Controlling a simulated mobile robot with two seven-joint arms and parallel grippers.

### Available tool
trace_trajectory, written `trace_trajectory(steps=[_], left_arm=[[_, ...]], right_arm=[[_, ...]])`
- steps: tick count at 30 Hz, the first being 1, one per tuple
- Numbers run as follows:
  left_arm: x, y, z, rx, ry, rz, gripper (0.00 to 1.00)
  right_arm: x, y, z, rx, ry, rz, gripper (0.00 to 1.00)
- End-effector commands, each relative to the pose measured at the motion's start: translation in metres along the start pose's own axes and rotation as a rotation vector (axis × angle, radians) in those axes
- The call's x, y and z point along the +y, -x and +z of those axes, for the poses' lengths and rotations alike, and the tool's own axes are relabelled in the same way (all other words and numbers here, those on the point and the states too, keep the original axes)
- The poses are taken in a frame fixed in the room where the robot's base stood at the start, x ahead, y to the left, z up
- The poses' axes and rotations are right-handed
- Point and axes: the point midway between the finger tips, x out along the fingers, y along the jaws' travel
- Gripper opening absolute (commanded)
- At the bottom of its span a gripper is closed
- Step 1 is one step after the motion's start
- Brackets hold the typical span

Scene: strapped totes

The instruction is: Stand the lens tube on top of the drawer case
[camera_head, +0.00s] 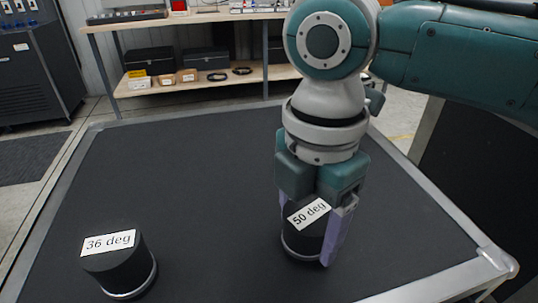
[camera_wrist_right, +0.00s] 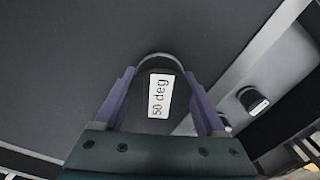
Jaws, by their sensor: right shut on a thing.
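A black cylinder labelled "50 deg" (camera_head: 303,243), a lens tube by its look, stands upright on the black table top. My right gripper (camera_head: 314,228) reaches down from above and is shut on it, with a purple finger on either side. The same tube (camera_wrist_right: 160,95) shows between the fingers (camera_wrist_right: 162,105) in the right wrist view. A second black cylinder labelled "36 deg" (camera_head: 118,268) stands apart at the front left. I cannot make out a drawer case for certain in either view. My left gripper is not in view.
The black table top (camera_head: 190,185) has a raised grey metal rim (camera_head: 425,187) and is clear between and behind the cylinders. Beyond it, a workbench (camera_head: 190,18) has a lower shelf (camera_head: 200,86) with black cases and small boxes. A dark cabinet (camera_head: 35,70) stands back left.

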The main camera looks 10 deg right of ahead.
Motion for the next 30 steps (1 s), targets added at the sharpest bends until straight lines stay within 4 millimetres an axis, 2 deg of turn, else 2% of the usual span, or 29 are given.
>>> trace_trajectory(steps=[11, 12, 18, 26, 30], left_arm=[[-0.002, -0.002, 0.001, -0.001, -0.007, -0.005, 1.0], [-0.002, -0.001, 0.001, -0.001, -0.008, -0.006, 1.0], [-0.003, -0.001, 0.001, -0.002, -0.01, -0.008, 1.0], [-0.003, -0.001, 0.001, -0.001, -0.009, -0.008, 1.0], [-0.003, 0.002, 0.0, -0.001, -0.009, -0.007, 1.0]], right_arm=[[0.001, -0.004, 0.0, 0.001, -0.001, 0.001, 0.0], [0.0, -0.004, 0.0, 0.0, -0.001, 0.001, 0.76], [0.0, -0.004, 0.0, 0.0, -0.001, 0.0, 0.99], [0.0, -0.003, 0.0, 0.0, -0.001, 0.001, 1.0], [0.001, 0.011, 0.0, 0.0, -0.001, 0.004, 1.0]])
